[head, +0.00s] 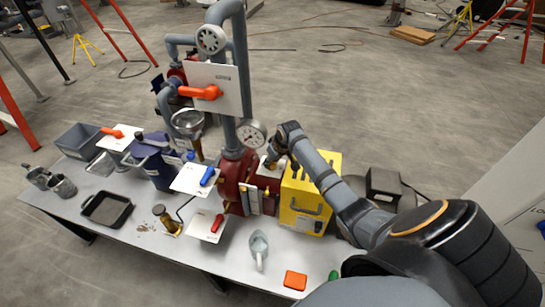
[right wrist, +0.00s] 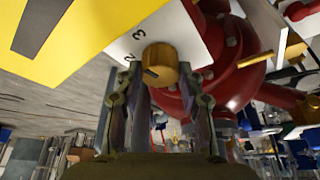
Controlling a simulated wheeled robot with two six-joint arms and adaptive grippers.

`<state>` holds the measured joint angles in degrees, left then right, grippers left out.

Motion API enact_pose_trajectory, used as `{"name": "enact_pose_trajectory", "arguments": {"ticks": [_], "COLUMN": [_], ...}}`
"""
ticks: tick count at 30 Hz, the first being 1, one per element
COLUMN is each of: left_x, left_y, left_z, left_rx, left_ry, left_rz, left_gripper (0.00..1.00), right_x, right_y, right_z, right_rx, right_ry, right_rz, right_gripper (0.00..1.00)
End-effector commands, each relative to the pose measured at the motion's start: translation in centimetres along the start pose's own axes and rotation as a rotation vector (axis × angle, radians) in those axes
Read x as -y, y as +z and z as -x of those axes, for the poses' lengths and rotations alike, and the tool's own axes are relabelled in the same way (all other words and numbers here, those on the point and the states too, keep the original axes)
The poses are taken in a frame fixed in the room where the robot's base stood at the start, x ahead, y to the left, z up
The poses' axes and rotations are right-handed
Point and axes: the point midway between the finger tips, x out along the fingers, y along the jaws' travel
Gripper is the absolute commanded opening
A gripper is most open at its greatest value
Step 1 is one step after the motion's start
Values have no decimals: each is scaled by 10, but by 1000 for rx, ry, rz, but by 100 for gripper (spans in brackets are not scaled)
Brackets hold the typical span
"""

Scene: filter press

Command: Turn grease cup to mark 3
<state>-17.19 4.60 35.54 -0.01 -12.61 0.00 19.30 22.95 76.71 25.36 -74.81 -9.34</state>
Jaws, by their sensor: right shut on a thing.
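The grease cup is a brass knob (right wrist: 161,58) on a white dial plate (right wrist: 188,22) in the right wrist view. The figures 2 and 3 show on the plate, to the upper left of the knob. A short dark line is on the knob's face; which figure it points at I cannot tell. My right gripper (right wrist: 158,88) is shut on the knob, one finger on each side. In the head view the right gripper (head: 270,163) is at the white plate by the red pump; the knob is mostly hidden there. My left gripper is not in view.
A yellow box (head: 310,190) stands right beside my right forearm. The red pump (head: 235,175) and grey pipes with a gauge (head: 251,133) stand to the left. White plates with coloured handles, a jug (head: 259,248) and a black tray (head: 107,209) occupy the table.

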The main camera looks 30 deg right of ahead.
Motion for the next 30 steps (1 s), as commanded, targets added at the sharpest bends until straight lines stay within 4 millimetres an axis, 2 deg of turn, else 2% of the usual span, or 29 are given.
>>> {"name": "enact_pose_trajectory", "arguments": {"ticks": [17, 18, 21, 22, 30], "left_x": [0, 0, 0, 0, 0], "left_y": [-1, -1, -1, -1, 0], "left_z": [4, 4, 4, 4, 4], "left_rx": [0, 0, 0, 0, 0], "left_ry": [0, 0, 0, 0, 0], "left_rz": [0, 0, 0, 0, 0], "left_gripper": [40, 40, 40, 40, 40], "right_x": [0, 0, 0, 0, 0], "right_y": [-1, -1, -1, -1, 0], "right_z": [0, 0, 0, 0, 0], "right_rx": [-2, -2, -1, -1, -1], "right_ry": [11, 11, 11, 11, 11], "right_rz": [-26, -25, -25, -25, -25], "right_gripper": [7, 44, 57, 61, 61]}}
